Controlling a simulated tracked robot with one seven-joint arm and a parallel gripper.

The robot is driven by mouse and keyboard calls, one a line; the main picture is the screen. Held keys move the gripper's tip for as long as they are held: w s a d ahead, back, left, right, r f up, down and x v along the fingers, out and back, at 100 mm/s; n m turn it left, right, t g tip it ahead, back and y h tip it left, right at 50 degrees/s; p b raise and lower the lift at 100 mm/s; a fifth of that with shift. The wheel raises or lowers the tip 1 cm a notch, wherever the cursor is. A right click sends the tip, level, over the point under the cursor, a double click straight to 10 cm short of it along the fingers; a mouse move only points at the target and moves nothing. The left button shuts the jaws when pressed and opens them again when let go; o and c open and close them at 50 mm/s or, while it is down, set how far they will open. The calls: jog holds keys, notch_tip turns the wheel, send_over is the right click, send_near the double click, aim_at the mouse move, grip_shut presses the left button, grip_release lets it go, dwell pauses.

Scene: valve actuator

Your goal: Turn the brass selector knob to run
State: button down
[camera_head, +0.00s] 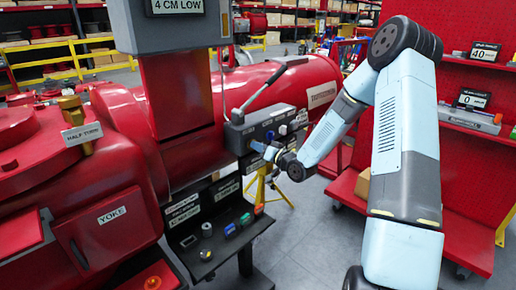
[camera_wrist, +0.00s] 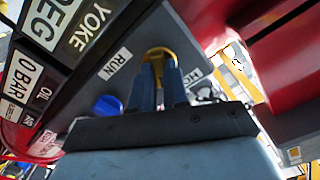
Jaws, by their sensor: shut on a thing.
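The brass selector knob (camera_wrist: 160,57) shows in the wrist view on a dark grey panel, with a RUN label (camera_wrist: 115,64) to its left and another, partly hidden label to its right. My gripper (camera_wrist: 158,75) has its two blue fingers shut on the knob. The fingers hide the knob's lower part, so its exact angle is hard to tell. In the head view my gripper (camera_head: 262,148) reaches the front of the grey control box (camera_head: 262,128), and the knob is too hidden there to make out.
A blue knob (camera_wrist: 107,105) sits close to the left of my fingers. A lever (camera_head: 264,90) rises above the control box. A shelf (camera_head: 218,248) with several small parts is below it. Red machine bodies (camera_head: 115,150) stand left; a red cart (camera_head: 350,190) stands right.

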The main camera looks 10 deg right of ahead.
jog(key=m, duration=1.1)
jog(key=shift+w+d+f, duration=0.1)
jog(key=shift+d+f, duration=0.1)
jog(key=shift+d, duration=0.05)
dwell(0.4)
jog(key=c, duration=1.4)
grip_release()
jog(key=shift+f, duration=0.1)
jog(key=shift+o, duration=1.4)
jog(key=shift+a, duration=0.1)
jog(key=v, duration=1.3)
jog(key=shift+s+d, duration=0.25)
jog(key=shift+s, duration=0.1)
